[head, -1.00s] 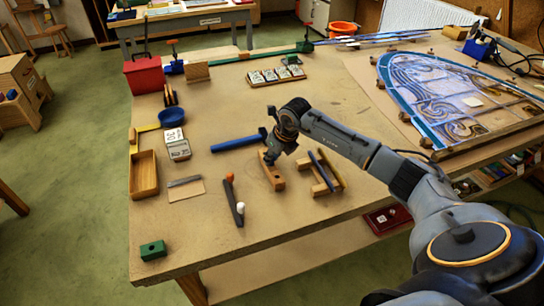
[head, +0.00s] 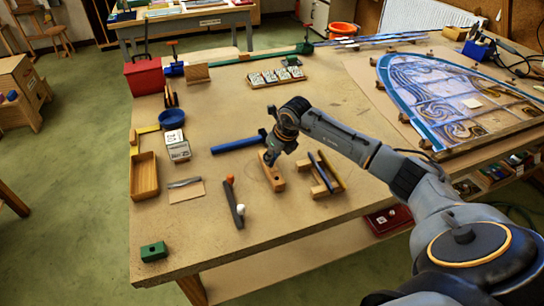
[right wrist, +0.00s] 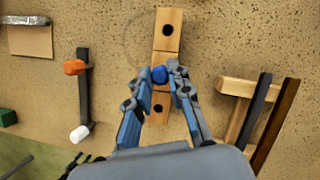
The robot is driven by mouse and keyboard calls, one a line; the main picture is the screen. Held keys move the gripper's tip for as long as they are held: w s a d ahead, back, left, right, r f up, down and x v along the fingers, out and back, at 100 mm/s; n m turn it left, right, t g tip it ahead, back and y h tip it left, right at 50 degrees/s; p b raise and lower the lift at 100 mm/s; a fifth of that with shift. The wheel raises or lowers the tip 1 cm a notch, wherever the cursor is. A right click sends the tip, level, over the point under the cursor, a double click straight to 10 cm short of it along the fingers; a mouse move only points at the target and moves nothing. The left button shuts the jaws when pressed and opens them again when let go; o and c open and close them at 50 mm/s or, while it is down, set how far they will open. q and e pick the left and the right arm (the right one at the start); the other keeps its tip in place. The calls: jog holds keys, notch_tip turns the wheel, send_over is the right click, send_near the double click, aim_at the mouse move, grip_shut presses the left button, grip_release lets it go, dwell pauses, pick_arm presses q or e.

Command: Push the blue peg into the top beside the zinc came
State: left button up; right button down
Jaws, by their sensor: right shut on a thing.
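A blue peg (right wrist: 159,74) sits between the fingertips of my right gripper (right wrist: 158,78), which is shut on it. In the head view, the right gripper (head: 270,158) is over a small wooden block (head: 278,182) near the middle of the bench top (head: 215,100). In the right wrist view, this block (right wrist: 168,27) has dark round holes, and the peg is over its middle. I cannot tell whether the peg is still seated in the block. Several long thin strips (head: 385,39) lie at the back right; I cannot tell which is the zinc came. My left gripper is not in view.
A blue-handled hammer (head: 235,145) lies left of the gripper. A wooden rack with dark bars (head: 325,175) stands close on the right. A dark tool with orange and white ends (head: 234,203) lies in front. The leaded panel (head: 450,95) fills the right.

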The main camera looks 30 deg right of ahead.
jog(key=shift+r, duration=0.45)
dwell(0.6)
jog(key=shift+r+p, duration=1)
jog(key=shift+r, duration=0.6)
jog(key=c, duration=2.1)
grip_release()
grip_shut()
